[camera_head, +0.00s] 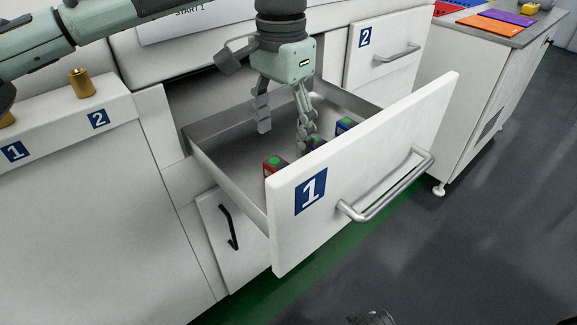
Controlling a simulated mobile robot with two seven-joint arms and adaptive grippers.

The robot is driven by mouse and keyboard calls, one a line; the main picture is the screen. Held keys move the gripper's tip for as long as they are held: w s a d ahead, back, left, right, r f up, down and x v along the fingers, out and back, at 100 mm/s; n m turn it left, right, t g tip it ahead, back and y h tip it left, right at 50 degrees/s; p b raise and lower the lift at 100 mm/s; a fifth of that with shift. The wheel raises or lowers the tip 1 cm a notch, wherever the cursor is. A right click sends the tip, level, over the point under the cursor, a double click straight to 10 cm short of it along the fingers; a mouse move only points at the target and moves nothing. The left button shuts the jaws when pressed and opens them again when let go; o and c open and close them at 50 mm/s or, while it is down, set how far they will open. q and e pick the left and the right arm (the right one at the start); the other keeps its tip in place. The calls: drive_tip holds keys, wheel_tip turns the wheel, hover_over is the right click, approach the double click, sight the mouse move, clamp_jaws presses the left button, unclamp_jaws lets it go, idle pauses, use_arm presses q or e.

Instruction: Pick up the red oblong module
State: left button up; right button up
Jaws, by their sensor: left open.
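Drawer 1 (375,150) is pulled open, and my left gripper (284,139) points down into it. The gripper is open and empty, with its fingers spread. The red module (271,168) has a green top and stands near the drawer's front panel. It is below and slightly left of the right fingertip, and its lower part is hidden by the front panel. A blue module (345,125) with a green top stands further right. A darker module (314,142) between them is partly hidden by the right finger.
The drawer's front panel has a metal handle (390,190). Closed drawer 2 (390,50) is behind on the right. Brass-coloured parts (81,83) stand on the white ledge at left. A side cabinet (480,75) carries coloured trays. A small dark shape shows at the bottom edge.

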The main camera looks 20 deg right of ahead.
sight(278, 163)
use_arm(q)
drive_tip(key=f, duration=0.5)
drive_tip(key=a+f, duration=0.1)
drive_tip(key=f, duration=0.1)
drive_tip(key=shift+f, duration=0.2)
use_arm(e)
drive_tip(key=shift+s+d+f, duration=0.15)
drive_tip(key=shift+s+f, duration=0.4)
drive_tip(key=shift+f, duration=0.2)
use_arm(q)
drive_tip(key=shift+s, duration=0.1)
drive_tip(key=c, duration=1.3)
drive_tip(key=shift+r, duration=0.1)
